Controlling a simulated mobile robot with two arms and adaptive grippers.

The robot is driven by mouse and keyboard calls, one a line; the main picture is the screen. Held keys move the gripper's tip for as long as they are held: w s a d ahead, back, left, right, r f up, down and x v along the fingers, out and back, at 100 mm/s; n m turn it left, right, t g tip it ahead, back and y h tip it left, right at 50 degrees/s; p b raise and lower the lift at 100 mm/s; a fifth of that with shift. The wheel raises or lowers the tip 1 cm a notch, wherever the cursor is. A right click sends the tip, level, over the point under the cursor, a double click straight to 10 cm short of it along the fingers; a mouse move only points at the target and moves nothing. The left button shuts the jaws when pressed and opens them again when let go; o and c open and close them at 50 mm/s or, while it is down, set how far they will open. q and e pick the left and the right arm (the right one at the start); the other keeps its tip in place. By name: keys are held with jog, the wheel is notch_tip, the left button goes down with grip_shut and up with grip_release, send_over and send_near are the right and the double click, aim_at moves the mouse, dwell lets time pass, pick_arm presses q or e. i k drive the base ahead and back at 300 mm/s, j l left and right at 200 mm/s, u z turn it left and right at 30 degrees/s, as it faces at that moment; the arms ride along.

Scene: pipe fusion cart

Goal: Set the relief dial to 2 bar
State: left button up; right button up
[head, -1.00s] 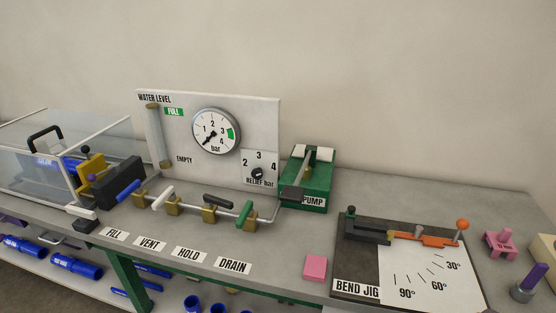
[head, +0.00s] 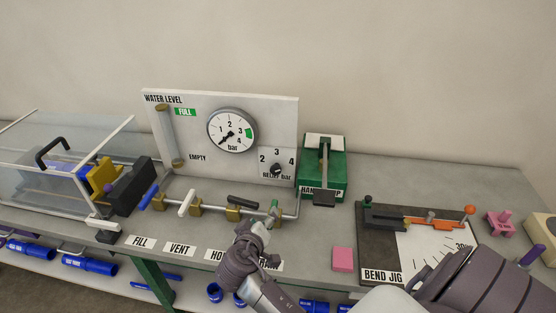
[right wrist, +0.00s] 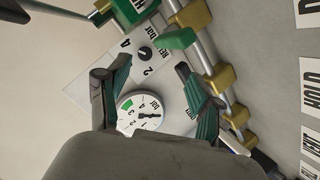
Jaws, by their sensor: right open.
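The relief dial (head: 276,169) is a small black knob on the lower right of the upright white panel (head: 215,103). Labels 2, 3 and 4 stand at its left, top and right. It also shows in the right wrist view (right wrist: 145,53); its pointer is too small to read surely. My right gripper (head: 266,222) is in front of the panel, over the valve row, apart from the dial. In the right wrist view its open, empty fingers (right wrist: 152,66) spread with the dial seen between and beyond their tips. My left gripper is not in view.
A valve pipe (head: 215,207) with several coloured levers runs before the panel; the green lever (right wrist: 176,39) is near the right fingers. A pressure gauge (head: 232,130) is above, its needle at the low end. The green hand pump (head: 335,160) and bend jig (head: 376,250) stand right.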

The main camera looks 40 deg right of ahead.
aim_at(276, 169)
jog(key=i+l, duration=0.2)
jog(key=l, duration=0.15)
jog(key=i+l, duration=0.2)
jog(key=l, duration=0.2)
jog(key=i+l, duration=0.2)
jog(key=l, duration=0.15)
jog(key=u, duration=0.05)
